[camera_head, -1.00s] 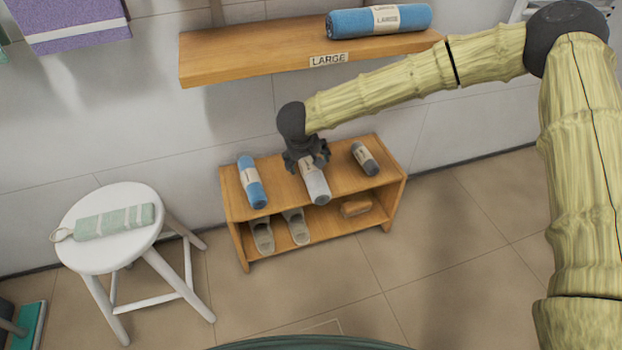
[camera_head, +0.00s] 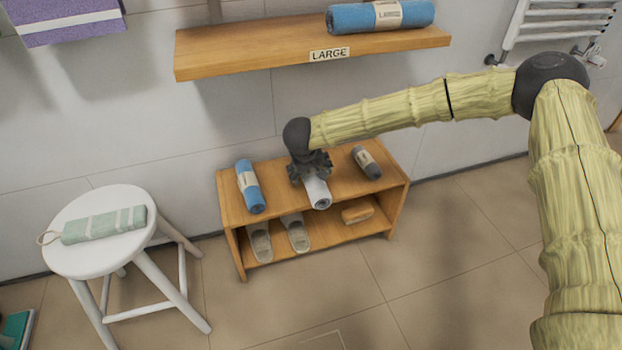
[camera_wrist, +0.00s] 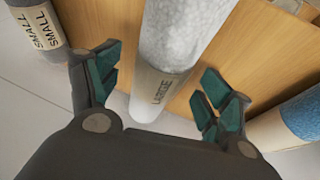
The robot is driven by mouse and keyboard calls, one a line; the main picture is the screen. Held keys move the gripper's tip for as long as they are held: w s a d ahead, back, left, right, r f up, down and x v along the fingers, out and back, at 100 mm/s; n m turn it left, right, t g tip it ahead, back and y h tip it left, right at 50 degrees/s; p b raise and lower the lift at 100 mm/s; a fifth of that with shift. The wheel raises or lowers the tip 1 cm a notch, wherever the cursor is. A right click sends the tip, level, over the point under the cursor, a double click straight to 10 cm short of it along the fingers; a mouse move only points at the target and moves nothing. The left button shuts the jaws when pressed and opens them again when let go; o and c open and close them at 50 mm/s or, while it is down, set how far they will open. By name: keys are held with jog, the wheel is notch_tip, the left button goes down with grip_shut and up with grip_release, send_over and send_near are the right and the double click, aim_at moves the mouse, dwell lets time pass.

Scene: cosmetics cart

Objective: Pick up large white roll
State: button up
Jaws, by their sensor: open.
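The large white roll (camera_head: 316,191) lies on the top of the small wooden shelf unit, between a blue roll and a grey roll. In the wrist view the white roll (camera_wrist: 180,45) has a band reading "LARGE" and lies between my gripper's spread fingers. My gripper (camera_head: 309,168) is over the roll's far part and hides it in the head view. In the wrist view my gripper (camera_wrist: 163,90) is open, with one finger on each side of the roll and gaps visible on both sides.
A blue roll (camera_head: 250,186) lies left on the unit (camera_head: 285,182), a grey roll (camera_head: 366,162) right. Slippers (camera_head: 297,233) and a brush-like item (camera_head: 357,212) are below. A wall shelf (camera_head: 250,50) marked "LARGE" holds a blue roll (camera_head: 350,19). A white stool (camera_head: 95,255) stands left.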

jog(key=b+x, duration=0.1)
jog(key=x, duration=0.1)
jog(key=shift+w+f, duration=0.1)
jog(key=shift+f, duration=0.2)
jog(key=shift+r, duration=0.1)
jog(key=c, duration=1.3)
jog(key=shift+r, duration=0.15)
